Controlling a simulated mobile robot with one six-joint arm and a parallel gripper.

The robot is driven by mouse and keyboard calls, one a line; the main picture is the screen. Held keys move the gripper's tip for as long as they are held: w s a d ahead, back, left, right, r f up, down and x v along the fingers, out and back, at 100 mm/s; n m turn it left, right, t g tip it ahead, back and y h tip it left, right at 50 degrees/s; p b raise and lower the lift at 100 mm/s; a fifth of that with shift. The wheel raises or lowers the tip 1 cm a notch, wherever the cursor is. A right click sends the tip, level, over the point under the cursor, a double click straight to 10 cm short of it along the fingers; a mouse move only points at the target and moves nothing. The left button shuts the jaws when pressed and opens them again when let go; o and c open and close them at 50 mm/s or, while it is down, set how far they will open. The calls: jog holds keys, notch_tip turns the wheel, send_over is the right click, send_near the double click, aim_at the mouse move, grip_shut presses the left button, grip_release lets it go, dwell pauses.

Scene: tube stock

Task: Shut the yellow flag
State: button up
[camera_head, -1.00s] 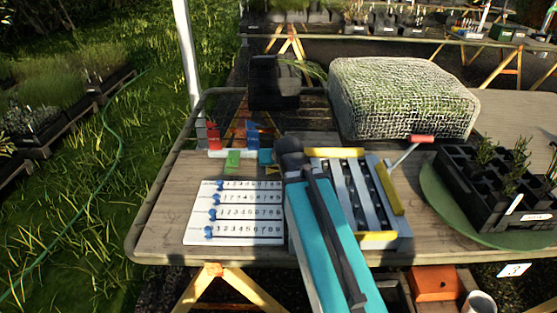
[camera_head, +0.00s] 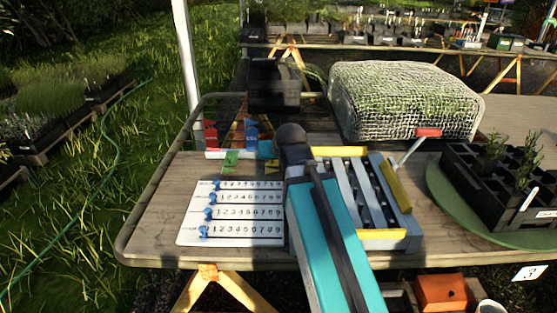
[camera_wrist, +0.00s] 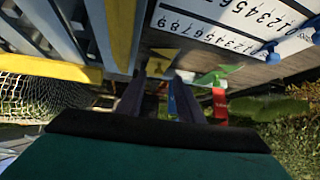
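A row of small coloured flags stands on a white strip behind the number board. The red flag (camera_head: 210,134) and blue flag (camera_head: 251,133) stand upright; the green flag (camera_head: 230,161) hangs low at the front. A small yellow patch (camera_head: 257,158), perhaps the yellow flag, shows beside a teal piece (camera_head: 268,149), partly behind my arm. In the wrist view the green flag (camera_wrist: 215,76) and red flag (camera_wrist: 220,104) are just right of my gripper (camera_wrist: 162,80). Its dark fingers are apart, with nothing visibly held.
The white number board (camera_head: 232,212) with blue sliders lies left of my arm. A grey slatted device (camera_head: 360,190) with yellow bars and a red-handled crank (camera_head: 428,132) stands to the right. A mesh-covered block (camera_head: 403,102) and black seedling tray (camera_head: 490,185) are beyond.

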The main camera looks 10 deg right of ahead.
jog(key=shift+s+r+b, duration=0.2)
jog(key=shift+s+b, duration=0.3)
jog(key=shift+b, duration=1.15)
jog(key=b+v, duration=0.1)
jog(key=v, duration=0.5)
jog(key=shift+b, duration=0.3)
jog(key=shift+w+r, duration=0.1)
jog(key=shift+r, duration=0.15)
